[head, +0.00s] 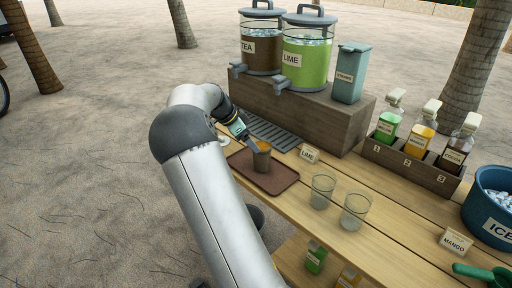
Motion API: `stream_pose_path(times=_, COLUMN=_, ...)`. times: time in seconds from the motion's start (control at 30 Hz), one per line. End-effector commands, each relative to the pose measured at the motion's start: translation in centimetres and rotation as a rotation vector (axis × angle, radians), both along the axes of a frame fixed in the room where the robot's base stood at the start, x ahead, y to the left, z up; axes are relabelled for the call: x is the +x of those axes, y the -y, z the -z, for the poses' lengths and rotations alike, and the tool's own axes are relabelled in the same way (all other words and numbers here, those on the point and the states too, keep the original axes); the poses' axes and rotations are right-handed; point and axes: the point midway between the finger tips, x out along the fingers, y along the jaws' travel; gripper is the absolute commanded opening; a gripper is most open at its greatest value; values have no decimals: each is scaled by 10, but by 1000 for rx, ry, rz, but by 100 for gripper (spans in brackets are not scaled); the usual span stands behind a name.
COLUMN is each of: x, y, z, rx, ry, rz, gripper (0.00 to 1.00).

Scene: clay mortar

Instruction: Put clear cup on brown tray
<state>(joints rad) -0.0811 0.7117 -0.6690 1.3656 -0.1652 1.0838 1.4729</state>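The brown tray (240,160) lies at the left end of the wooden table. A small cup (262,160), brownish against the tray and with an orange-brown patch at its rim, is on or just above the tray. My gripper (256,147) reaches down to this cup's rim from the upper left. Its fingers are too small to show whether they grip it. Two clear cups, one on the left (322,191) and one on the right (355,211), stand upright and apart on the table, right of the tray.
Tea (262,48) and lime (306,62) dispensers and a straw box (349,75) stand on a wooden riser behind. A drip grate (268,130) lies before it. A bottle rack (408,162), an ice bucket (490,205) and a mango sign (455,243) are at right.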

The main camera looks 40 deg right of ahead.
Motion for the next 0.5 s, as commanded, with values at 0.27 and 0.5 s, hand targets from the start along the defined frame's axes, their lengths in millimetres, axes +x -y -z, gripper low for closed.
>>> stream_pose_path(times=0.27, x=6, y=-20, z=-34, rx=-2, ry=2, rz=0, gripper=83)
stream_pose_path(times=0.5, x=4, y=-24, z=-38, rx=10, ry=-4, rz=-8, gripper=83)
